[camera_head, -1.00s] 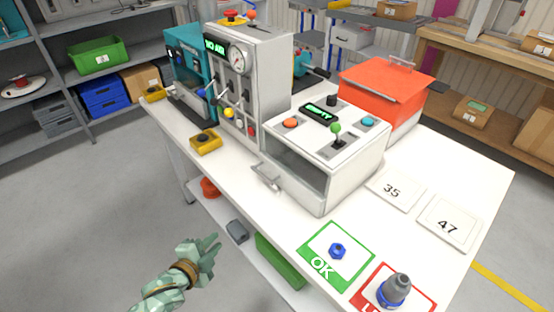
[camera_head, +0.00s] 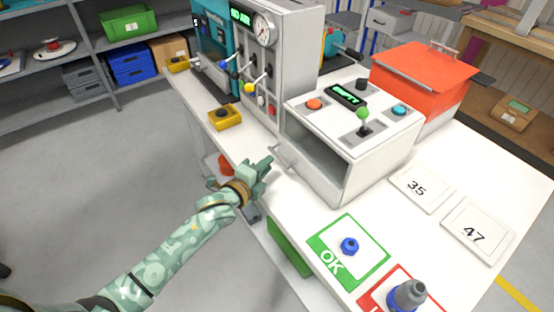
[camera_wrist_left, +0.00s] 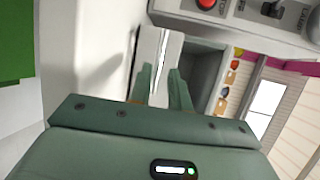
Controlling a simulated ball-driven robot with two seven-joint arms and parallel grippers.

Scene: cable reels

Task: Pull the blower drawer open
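The blower is a white box (camera_head: 340,165) on the bench, with a green-lettered display (camera_head: 346,95) and knobs on top. My right gripper is not in view.
A green OK mat (camera_head: 347,250) and a red mat with a grey part (camera_head: 408,294) lie in front. The floor at left is clear.

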